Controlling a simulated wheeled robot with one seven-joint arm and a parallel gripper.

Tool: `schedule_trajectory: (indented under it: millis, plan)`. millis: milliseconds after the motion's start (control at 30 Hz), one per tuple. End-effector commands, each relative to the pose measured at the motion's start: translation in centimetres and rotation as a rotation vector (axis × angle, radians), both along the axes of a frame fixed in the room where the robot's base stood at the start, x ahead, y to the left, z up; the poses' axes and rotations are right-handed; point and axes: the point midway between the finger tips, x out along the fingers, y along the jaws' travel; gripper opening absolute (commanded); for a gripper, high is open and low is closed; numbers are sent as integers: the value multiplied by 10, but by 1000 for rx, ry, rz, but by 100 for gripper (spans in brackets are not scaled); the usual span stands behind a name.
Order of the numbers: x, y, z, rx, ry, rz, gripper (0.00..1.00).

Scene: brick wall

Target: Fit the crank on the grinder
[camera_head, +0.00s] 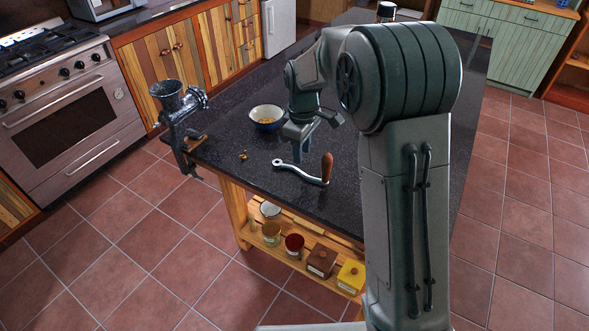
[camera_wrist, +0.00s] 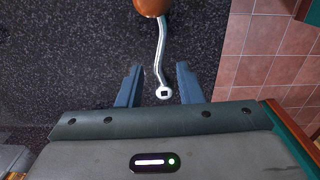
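The grinder (camera_head: 176,112) is a dark metal hand mill at the left corner of the dark countertop. The crank (camera_head: 305,174) lies on the countertop with its wooden handle to the right and its ring end to the left. In the wrist view the crank's metal arm (camera_wrist: 161,55) runs down from the wooden handle, and its square-holed ring end appears between the fingers. My gripper (camera_head: 297,137) is over the counter behind the crank, pointing down. In the wrist view my gripper (camera_wrist: 158,84) is open, with its fingers apart on either side of the crank's end. Contact is not visible.
A small brass-coloured piece (camera_head: 243,155) lies on the counter left of the crank. Jars and boxes stand on the wooden shelf (camera_head: 262,215) below. A dark-lidded jar (camera_head: 386,11) is at the far end.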

Motion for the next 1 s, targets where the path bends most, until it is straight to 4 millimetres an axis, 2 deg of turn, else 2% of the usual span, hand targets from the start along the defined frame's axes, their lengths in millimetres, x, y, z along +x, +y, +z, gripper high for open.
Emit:
schedule_trajectory:
  millis: [1000]
  plan:
    - [0, 0, -68, 0, 1, -2, 33]
